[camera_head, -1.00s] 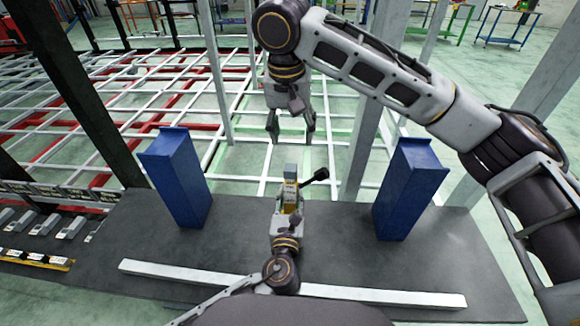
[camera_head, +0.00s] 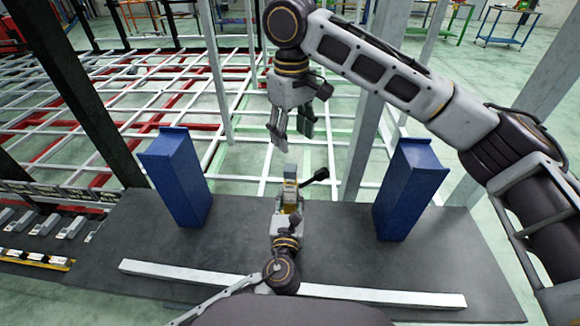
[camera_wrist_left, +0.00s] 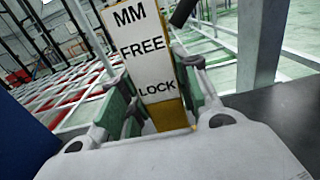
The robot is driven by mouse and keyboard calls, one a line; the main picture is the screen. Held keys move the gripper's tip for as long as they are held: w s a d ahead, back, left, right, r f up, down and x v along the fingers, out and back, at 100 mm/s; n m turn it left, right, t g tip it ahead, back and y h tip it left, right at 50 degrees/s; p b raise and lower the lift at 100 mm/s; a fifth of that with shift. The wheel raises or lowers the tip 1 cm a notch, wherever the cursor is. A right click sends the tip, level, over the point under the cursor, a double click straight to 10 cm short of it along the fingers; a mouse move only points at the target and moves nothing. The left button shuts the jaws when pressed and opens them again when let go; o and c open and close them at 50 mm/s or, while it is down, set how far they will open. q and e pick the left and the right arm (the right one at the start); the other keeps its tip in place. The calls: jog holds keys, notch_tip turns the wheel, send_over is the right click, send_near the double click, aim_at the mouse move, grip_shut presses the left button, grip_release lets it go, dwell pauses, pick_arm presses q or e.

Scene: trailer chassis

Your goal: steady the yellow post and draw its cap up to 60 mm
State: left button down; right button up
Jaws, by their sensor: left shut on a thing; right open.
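The yellow post (camera_head: 291,196) stands upright in the middle of the dark bench, partly hidden by my left gripper. A grey cap (camera_head: 290,172) is on its top, and a black-knobbed lever (camera_head: 316,176) sticks out to the right. My left gripper (camera_head: 289,208) is shut around the post from the near side. In the left wrist view, the post's yellow lower part (camera_wrist_left: 170,117) and a white label reading MM, FREE and LOCK show between the fingers. My right gripper (camera_head: 295,141) is open and empty above the cap, fingers pointing down, apart from it.
Two blue pillars (camera_head: 180,180) (camera_head: 411,190) stand left and right of the post on the dark bench (camera_head: 130,225). A white bar (camera_head: 380,295) lies along the near side. A white upright (camera_head: 373,110) rises behind, right of my right gripper. A white and red frame lies beyond.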

aim_at(291, 167)
jog(key=n, duration=0.9)
jog(key=shift+s+a, duration=0.2)
jog(key=shift+s, duration=0.05)
jog(key=shift+f, duration=0.15)
dwell(0.4)
jog(key=shift+f, duration=5.9)
jog(key=c, duration=1.1)
